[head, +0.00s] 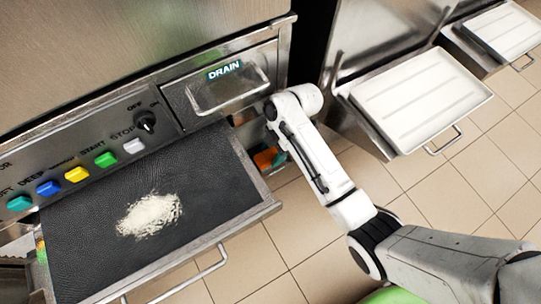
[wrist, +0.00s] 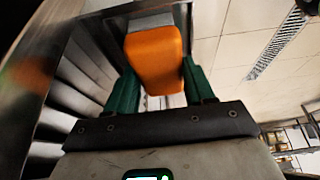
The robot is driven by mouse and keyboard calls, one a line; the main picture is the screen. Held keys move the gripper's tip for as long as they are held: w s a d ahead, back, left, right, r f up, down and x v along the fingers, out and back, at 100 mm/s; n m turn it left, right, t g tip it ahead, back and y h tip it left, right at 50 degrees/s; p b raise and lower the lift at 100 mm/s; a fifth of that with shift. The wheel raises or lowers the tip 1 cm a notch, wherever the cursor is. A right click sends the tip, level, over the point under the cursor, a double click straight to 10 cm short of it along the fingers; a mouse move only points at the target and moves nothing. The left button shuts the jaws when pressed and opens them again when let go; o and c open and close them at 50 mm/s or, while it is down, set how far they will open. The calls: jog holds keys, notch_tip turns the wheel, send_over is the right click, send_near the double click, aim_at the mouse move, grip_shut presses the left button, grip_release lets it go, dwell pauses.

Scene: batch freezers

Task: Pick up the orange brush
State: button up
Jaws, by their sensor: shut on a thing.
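The orange brush (wrist: 156,60) shows in the wrist view as an orange block between the two green fingers of my gripper (wrist: 160,90). My gripper is shut on it. In the head view a small orange part of the brush (head: 264,159) shows below the drain panel, beside the right edge of the black-topped shelf. My arm comes in from the lower right and hides most of my gripper there. I cannot tell whether the brush touches anything below it.
The black-topped shelf (head: 100,245) holds a pile of white powder (head: 149,215) and has a front handle. White trays (head: 420,95) stand on shelves at the right. A floor drain grate (wrist: 277,45) shows in the wrist view. Tiled floor (head: 470,185) is open at the right.

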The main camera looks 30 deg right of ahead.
aim_at(274, 156)
jog(key=shift+c, duration=0.4)
jog(key=shift+r, duration=0.1)
jog(key=r, duration=0.2)
jog(key=r+p, duration=0.1)
jog(key=r, duration=0.2)
jog(key=s+r+p, duration=0.1)
jog(key=r, duration=0.1)
jog(key=shift+r, duration=0.3)
jog(key=s+p, duration=0.2)
jog(key=s, duration=1.7)
jog(key=shift+f+p, duration=0.15)
jog(key=shift+p, duration=0.2)
jog(key=o, duration=0.5)
jog(key=c, duration=0.4)
jog(key=shift+w, duration=0.1)
